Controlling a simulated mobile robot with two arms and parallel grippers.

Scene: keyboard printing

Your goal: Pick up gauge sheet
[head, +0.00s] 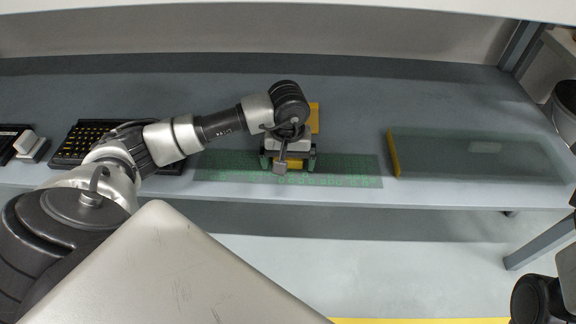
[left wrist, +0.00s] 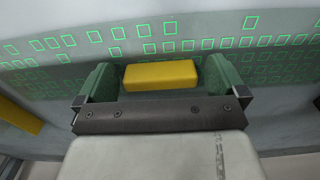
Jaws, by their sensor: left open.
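The gauge sheet (head: 345,168) is a clear strip with green key outlines, lying flat near the front edge of the grey shelf. It also shows in the left wrist view (left wrist: 140,42). A yellow block (left wrist: 160,76) sits at the sheet, and I cannot tell whether it is fixed to it. My left gripper (head: 288,161) is over the middle of the sheet. In the left wrist view its green-padded fingers (left wrist: 159,79) are open, one on each side of the yellow block, with gaps visible. My right gripper is out of view.
A larger clear panel (head: 490,158) with a yellow left edge lies to the right. A black keyboard (head: 72,143) with yellow keys is on the left, partly behind my arm. Another yellow piece (head: 315,118) shows behind the gripper. The shelf back is mostly clear.

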